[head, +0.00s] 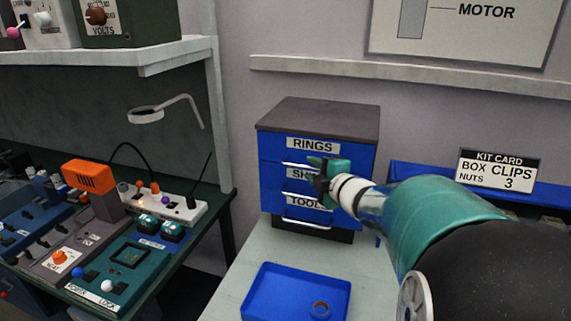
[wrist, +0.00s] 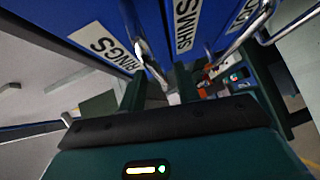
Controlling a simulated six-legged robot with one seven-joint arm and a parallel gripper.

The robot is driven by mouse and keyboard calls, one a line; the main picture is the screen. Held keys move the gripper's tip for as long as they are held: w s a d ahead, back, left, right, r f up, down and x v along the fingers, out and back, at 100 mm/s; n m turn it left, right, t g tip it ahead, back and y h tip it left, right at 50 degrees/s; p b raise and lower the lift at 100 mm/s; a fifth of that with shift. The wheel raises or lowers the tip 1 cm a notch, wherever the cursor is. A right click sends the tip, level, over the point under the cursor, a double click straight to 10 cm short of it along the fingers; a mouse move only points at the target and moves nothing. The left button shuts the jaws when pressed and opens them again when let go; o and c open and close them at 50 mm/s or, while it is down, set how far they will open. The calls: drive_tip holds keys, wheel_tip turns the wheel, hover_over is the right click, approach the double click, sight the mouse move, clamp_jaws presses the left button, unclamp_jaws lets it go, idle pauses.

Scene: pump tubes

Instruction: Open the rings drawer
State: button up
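The blue rings drawer (head: 275,146) is the top one in a dark-topped cabinet (head: 320,108), and it looks shut. Its label RINGS (wrist: 105,47) also shows in the wrist view. Its metal handle (head: 297,163) runs below the label, its right part hidden by my gripper (head: 322,175). In the wrist view my gripper (wrist: 158,92) has its two dark green fingers apart, with the rings handle (wrist: 152,62) reaching into the gap between them. I see space beside the bar, and cannot tell whether a finger touches it.
Below are the drawers labelled SH… (wrist: 186,22) and TOOL… (head: 303,201), with handles. A workbench with devices (head: 118,270) stands at the left, and a kit card (head: 499,171) at the right.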

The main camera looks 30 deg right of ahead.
drive_tip(key=shift+w+f, duration=0.1)
drive_tip(key=shift+w, duration=0.9)
clamp_jaws()
